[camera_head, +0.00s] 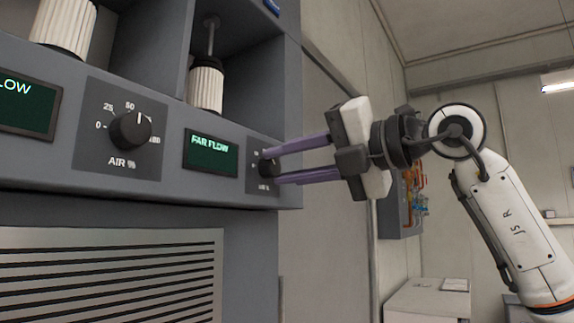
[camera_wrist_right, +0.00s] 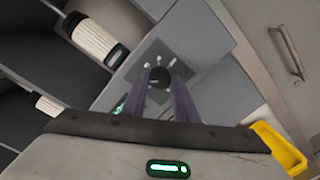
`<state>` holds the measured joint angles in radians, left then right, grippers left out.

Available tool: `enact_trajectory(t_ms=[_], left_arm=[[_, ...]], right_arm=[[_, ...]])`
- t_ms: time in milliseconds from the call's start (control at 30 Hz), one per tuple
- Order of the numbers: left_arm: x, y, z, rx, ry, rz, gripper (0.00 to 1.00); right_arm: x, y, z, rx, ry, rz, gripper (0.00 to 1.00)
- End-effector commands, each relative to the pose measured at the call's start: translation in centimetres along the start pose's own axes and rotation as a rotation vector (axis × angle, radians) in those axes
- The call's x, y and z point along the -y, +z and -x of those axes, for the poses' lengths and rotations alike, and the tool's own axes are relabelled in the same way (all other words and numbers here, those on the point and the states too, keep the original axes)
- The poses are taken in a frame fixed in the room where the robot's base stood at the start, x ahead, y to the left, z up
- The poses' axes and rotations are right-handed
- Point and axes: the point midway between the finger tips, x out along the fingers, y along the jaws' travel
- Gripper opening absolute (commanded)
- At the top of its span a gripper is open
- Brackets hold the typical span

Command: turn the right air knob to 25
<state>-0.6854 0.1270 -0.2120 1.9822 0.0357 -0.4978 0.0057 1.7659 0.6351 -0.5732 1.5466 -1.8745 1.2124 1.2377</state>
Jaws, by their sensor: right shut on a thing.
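The right air knob (camera_head: 266,165) is a small black dial on the grey panel, right of a green display (camera_head: 210,153) reading FAR FLOW. My right gripper (camera_head: 277,164) reaches it from the right with its long purple fingers, shut on the knob. In the right wrist view the knob (camera_wrist_right: 158,80) sits between the fingertips of my right gripper (camera_wrist_right: 160,88). The fingers hide part of its scale, and I cannot read its setting. My left gripper is not in view.
Another black air knob (camera_head: 131,131) with a 0, 25, 50 scale is farther left, its mark near 50. White ribbed cylinders (camera_head: 206,86) stand in the bays above. A vent grille (camera_head: 110,275) is below. Free room lies right of the cabinet edge.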

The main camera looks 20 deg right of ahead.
Motion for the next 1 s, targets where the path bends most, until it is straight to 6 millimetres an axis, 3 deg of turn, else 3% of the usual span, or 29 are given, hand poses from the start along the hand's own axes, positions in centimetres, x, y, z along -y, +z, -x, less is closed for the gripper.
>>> enact_trajectory(t_ms=[367,400,500,833,1000], left_arm=[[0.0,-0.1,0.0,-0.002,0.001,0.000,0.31],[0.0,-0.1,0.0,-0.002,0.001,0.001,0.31],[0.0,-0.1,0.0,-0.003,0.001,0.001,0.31],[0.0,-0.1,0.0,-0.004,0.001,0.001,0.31],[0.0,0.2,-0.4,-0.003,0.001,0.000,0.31]], right_arm=[[0.0,0.1,0.1,0.003,0.001,-0.005,0.04],[0.0,0.1,0.1,0.003,0.001,-0.005,0.28],[0.0,0.1,0.1,0.002,0.001,-0.005,0.45],[0.0,0.1,0.2,0.001,0.001,-0.004,0.45],[0.1,0.1,2.3,0.004,0.000,-0.003,0.45]])
